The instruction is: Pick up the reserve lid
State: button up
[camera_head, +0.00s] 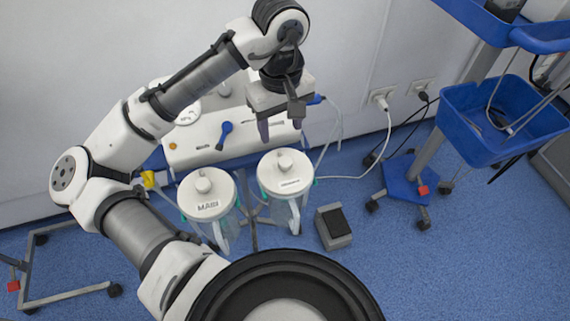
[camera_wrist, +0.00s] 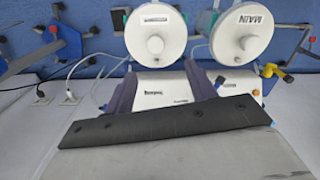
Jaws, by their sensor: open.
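The reserve lid (camera_head: 285,173) is a round white lid with a central knob and a small, hard-to-read label. It sits on the right-hand clear canister in the head view. In the wrist view the reserve lid (camera_wrist: 155,38) is at upper centre, its label upside down. The similar main lid (camera_head: 207,194) sits on the canister to its left; in the wrist view the main lid (camera_wrist: 241,36) is at upper right. My gripper (camera_head: 280,126) is open and empty, fingers pointing down, over the white unit behind the reserve lid. Its fingers (camera_wrist: 160,74) also show in the wrist view, apart from the lid.
The white unit (camera_head: 190,149) with a blue knob stands against the wall behind the canisters. A grey foot pedal (camera_head: 333,227) lies on the blue floor right of them. A blue cart (camera_head: 490,115) stands at right. Cables run from the wall sockets (camera_head: 382,97).

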send_over(286, 161)
jog(key=f, duration=0.6)
jog(key=shift+a+f+b, duration=0.35)
jog(key=shift+a+f, duration=0.05)
jog(key=shift+s+d+f, duration=0.1)
jog(key=shift+d+f, duration=0.1)
jog(key=shift+f, duration=1.15)
jog(key=shift+d+f, duration=0.2)
jog(key=shift+f, duration=1.15)
jog(key=shift+c, duration=0.4)
jog(key=c, duration=1)
jog(key=shift+r, duration=0.15)
jog(key=shift+c, duration=0.2)
